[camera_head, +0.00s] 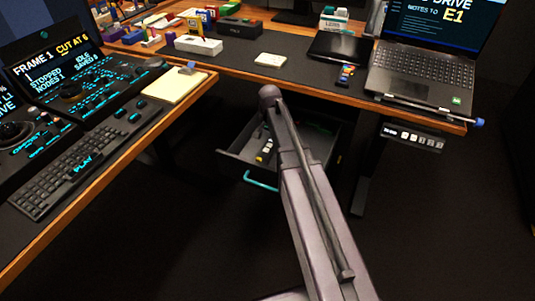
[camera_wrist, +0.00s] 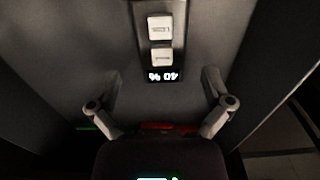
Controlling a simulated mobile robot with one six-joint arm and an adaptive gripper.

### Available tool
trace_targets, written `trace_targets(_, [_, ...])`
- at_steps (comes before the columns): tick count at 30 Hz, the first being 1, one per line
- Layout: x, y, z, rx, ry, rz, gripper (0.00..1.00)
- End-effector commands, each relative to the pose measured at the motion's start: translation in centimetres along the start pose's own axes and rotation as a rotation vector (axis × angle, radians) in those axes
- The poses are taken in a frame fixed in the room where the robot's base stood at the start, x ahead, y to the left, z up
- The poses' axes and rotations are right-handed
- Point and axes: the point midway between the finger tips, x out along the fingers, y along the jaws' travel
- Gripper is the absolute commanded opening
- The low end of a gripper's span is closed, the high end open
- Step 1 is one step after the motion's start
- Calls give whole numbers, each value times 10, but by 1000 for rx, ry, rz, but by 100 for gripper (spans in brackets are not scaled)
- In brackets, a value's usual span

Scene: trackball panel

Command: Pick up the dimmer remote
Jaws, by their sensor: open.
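The dimmer remote (camera_wrist: 161,43) is a dark narrow slab with two pale square buttons and a lit "40 %" display that appears upside down in the wrist view. It lies on the grey floor of an open drawer (camera_head: 236,160). In the head view, the remote (camera_head: 265,150) shows as pale buttons beside my arm. My gripper (camera_wrist: 160,117) is open and empty, its two fingers spread apart. In the wrist view the fingers appear below the display end of the remote, apart from it. My gripper is hidden behind my arm in the head view.
The drawer has a teal handle (camera_head: 261,181) at its front. Red and green items are partly visible near my fingers. A desk (camera_head: 400,106) with a laptop (camera_head: 420,78) stands above and behind the drawer. A second desk with a keyboard (camera_head: 75,165) is at left.

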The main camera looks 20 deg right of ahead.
Motion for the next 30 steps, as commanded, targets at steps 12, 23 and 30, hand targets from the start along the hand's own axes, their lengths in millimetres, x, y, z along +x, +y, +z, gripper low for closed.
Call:
trace_targets(12, [35, -2, 0, 0, 0, 0, 100])
trace_targets(23, [39, -2, 0, 0, 0, 0, 100])
trace_targets(30, [39, -2, 0, 0, 0, 0, 100])
